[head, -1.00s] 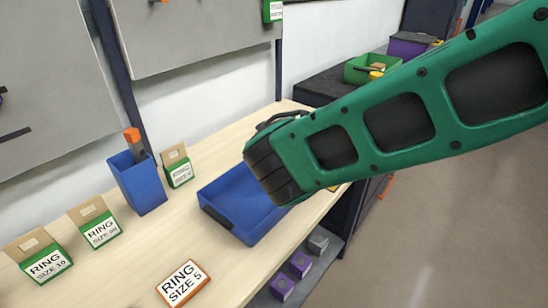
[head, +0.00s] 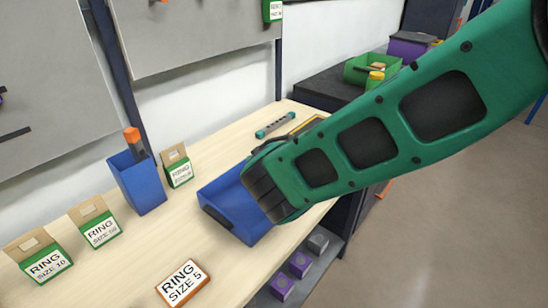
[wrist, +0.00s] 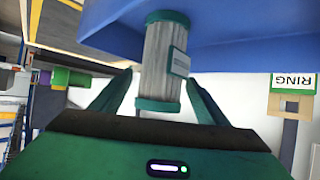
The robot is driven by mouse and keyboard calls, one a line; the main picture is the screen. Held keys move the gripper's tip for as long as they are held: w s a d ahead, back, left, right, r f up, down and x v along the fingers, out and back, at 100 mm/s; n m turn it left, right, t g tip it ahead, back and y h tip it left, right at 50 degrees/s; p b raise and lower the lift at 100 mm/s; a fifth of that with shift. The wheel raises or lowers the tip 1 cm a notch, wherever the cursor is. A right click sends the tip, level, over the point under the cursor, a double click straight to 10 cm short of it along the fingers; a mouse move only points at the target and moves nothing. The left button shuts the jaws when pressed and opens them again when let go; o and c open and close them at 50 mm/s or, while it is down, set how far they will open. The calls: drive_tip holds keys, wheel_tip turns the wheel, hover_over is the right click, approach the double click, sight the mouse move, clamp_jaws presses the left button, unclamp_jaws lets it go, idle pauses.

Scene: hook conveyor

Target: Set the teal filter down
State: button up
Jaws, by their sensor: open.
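The teal filter (wrist: 160,62), a white pleated cylinder with teal end caps and a small label on its side, shows in the wrist view. My gripper (wrist: 155,92) is open, with one finger on each side of the filter and small gaps visible. The far cap overlaps the blue surface of the bin (wrist: 230,45); whether it touches the bin is unclear. In the head view the blue bin (head: 222,196) sits at the table's front edge, partly behind my arm. The filter and my fingers are hidden there.
On the wooden table stand a tall blue holder (head: 140,187), several ring boxes, and an orange-edged RING SIZE 5 sign (head: 183,283). A teal-and-grey bar (head: 275,124) lies at the back. A green crate (head: 370,69) stands beyond.

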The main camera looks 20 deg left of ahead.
drive_tip(key=shift+r, duration=0.1)
drive_tip(key=shift+s+r, duration=0.1)
drive_tip(key=shift+r, duration=0.05)
drive_tip(key=v, duration=1.2)
drive_tip(key=w+d+f+m+h, duration=0.15)
drive_tip(key=w+d, duration=0.25)
drive_tip(key=d, duration=0.4)
drive_tip(key=w+d+m+h, duration=0.2)
drive_tip(key=w+d+h, duration=0.15)
drive_tip(key=d, duration=0.45)
drive_tip(key=s+d+f+m+g+h, duration=0.1)
drive_tip(key=s+d+m+g+h, duration=0.15)
drive_tip(key=d, duration=1.15)
drive_tip(key=s+d+f+m+g+h, duration=0.1)
drive_tip(key=d+g, duration=0.3)
drive_tip(key=d, duration=1)
drive_tip(key=s+d+m+g+y, duration=0.1)
drive_tip(key=s+d, duration=0.2)
drive_tip(key=s, duration=0.4)
drive_tip(key=s+d+f+m+g+y, duration=0.1)
drive_tip(key=s+d+g, duration=0.1)
drive_tip(key=s+d, duration=0.2)
drive_tip(key=s+d+m+g+y, duration=0.1)
drive_tip(key=s+d, duration=0.3)
drive_tip(key=s, duration=0.6)
drive_tip(key=shift+s+d+f+m+g+y, duration=0.2)
drive_tip(key=shift+s+m+g+y, duration=0.15)
drive_tip(key=shift+m+y, duration=0.15)
